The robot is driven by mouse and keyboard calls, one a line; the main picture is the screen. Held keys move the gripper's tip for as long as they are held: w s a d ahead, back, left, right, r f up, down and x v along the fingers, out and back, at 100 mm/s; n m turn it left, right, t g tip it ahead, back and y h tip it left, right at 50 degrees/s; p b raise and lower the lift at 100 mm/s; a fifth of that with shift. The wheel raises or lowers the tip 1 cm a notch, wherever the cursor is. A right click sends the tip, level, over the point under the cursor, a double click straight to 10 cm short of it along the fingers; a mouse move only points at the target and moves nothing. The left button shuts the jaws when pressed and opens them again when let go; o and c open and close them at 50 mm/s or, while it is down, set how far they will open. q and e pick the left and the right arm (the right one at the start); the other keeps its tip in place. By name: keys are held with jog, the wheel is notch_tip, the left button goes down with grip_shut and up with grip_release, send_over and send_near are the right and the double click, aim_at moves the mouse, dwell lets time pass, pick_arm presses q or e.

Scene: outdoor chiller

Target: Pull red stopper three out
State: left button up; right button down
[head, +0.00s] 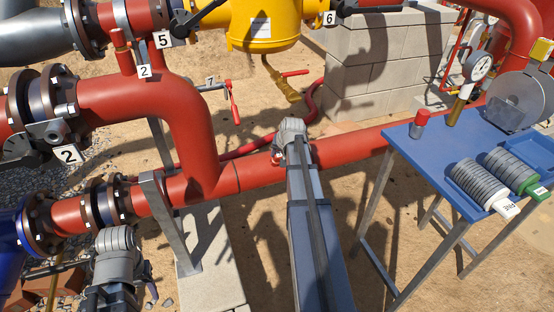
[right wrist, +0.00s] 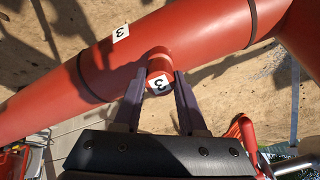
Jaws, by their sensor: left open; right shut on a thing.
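Red stopper three (right wrist: 159,82) is a short red plug with a white "3" label on its end. It sits at the red pipe (right wrist: 180,45), beside another "3" label on that pipe. My right gripper (right wrist: 158,78) is shut on the stopper, one dark finger on each side of it. In the head view my right gripper (head: 280,155) is at the lower red pipe (head: 255,172), and its own wrist hides most of the stopper. My left gripper (head: 115,290) is at the lower left, open, its fingers mostly hidden and apart from the pipe.
A red stopper labelled 2 (head: 122,52) stands on the upper left pipe. A yellow vessel (head: 262,22) and grey blocks (head: 365,65) are behind.

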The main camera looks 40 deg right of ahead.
jog(key=shift+r, duration=0.1)
jog(key=shift+s+r+p, duration=0.15)
jog(key=shift+r+p, duration=0.05)
jog(key=shift+p, duration=0.1)
jog(key=shift+s+a+r+p, duration=0.1)
jog(key=shift+s+r+p, duration=0.1)
jog(key=shift+r+p, duration=0.15)
jog(key=p+v, duration=0.7)
jog(key=v, duration=0.1)
dwell(0.9)
jog(key=c, duration=1.1)
grip_release()
grip_shut()
